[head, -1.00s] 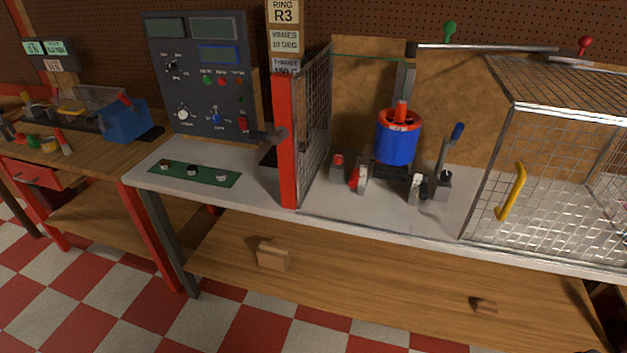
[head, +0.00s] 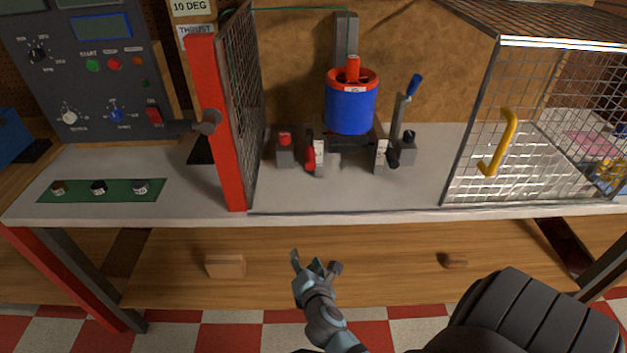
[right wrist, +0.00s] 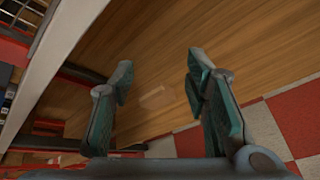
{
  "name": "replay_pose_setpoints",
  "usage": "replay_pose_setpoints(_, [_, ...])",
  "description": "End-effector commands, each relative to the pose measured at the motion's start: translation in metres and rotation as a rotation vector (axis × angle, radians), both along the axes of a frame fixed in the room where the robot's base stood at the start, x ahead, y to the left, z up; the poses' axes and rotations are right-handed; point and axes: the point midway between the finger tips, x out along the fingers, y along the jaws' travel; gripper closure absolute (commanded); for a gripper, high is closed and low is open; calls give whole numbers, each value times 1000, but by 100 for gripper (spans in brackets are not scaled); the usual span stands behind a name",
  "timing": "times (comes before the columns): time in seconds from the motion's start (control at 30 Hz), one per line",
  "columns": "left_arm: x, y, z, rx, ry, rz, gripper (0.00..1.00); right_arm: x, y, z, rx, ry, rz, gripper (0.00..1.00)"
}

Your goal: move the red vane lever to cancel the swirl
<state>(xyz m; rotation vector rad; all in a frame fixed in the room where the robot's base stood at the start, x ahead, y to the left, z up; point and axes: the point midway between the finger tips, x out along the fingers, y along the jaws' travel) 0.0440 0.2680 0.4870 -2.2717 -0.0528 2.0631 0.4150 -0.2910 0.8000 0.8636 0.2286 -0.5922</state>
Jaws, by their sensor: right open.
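The ducted rotor (head: 351,105) is a blue cylinder with a red top, standing on a dark mount on the bench. A small red lever (head: 310,154) sits low at the rotor's left, beside a white plate (head: 319,158); it looks like the vane lever, but its exact setting is too small to read. My right gripper (head: 316,263) is open and empty, below and in front of the bench's front edge, well apart from the lever. In the right wrist view its two fingers (right wrist: 160,68) are spread with nothing between them. My left gripper is not in view.
A red-edged mesh panel (head: 217,120) stands left of the rotor. A wire cage with a yellow handle (head: 508,140) stands right. A blue-handled lever (head: 413,86) and a red-topped block (head: 284,150) flank the rotor. The bench front (head: 340,203) is clear.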

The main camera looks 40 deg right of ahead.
Motion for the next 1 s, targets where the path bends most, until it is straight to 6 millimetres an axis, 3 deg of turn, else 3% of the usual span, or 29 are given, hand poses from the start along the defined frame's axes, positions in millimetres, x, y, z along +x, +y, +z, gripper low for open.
replay_pose_setpoints(0.03, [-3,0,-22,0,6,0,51,17,-11,43,-214,-49,16,57])
replay_pose_setpoints(0.1, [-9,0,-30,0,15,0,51,22,-26,106,-474,-70,-5,57])
replay_pose_setpoints(0.2, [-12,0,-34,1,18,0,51,17,-40,156,-672,-65,-54,57])
replay_pose_setpoints(0.23, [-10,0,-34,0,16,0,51,17,-42,163,-700,-63,-62,57])
replay_pose_setpoints(0.47, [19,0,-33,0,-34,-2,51,53,-71,171,-728,-58,-67,57])
replay_pose_setpoints(0.7, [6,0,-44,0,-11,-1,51,106,-111,169,-721,-58,-66,57])
replay_pose_setpoints(1.0, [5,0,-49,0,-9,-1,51,130,-129,170,-719,-57,-65,57])
